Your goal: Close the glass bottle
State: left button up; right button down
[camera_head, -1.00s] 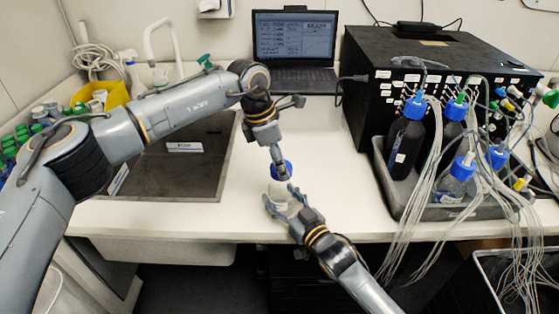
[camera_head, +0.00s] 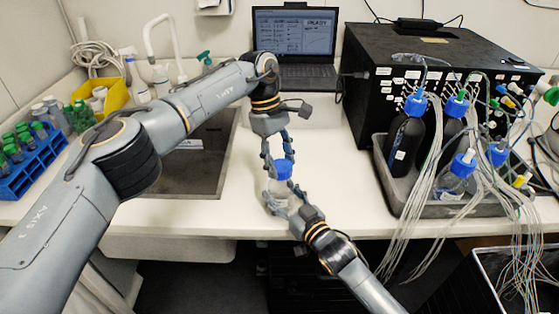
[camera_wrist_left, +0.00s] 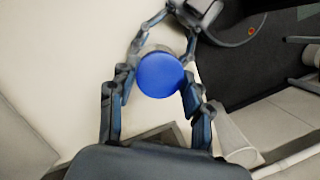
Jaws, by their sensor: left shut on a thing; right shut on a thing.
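The glass bottle (camera_head: 280,191) stands upright on the white bench near its front edge, with a blue cap (camera_head: 282,169) on its top. My right gripper (camera_head: 281,204) comes from the lower right and is shut around the bottle's clear body. My left gripper (camera_head: 278,160) points down from above and is shut on the blue cap, one finger on each side. In the left wrist view the round blue cap (camera_wrist_left: 160,75) lies between the left fingers, with the right gripper's fingers around the bottle just beyond. How far the cap is screwed on cannot be seen.
A sink (camera_head: 190,165) lies to the left, with a blue tube rack (camera_head: 30,165) beyond it. A laptop (camera_head: 294,50) stands at the back. A grey tray (camera_head: 405,206) with blue-capped bottles and many tubes is at the right, before a black box (camera_head: 440,65).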

pick_arm(q)
jog(key=m+y, duration=0.1)
jog(key=m, duration=0.3)
jog(key=shift+w+d+g, duration=0.1)
jog(key=shift+d+g, duration=0.05)
jog(key=shift+g, duration=0.15)
jog(key=shift+m, duration=1)
jog(key=o, duration=0.8)
jog(key=shift+c, duration=0.3)
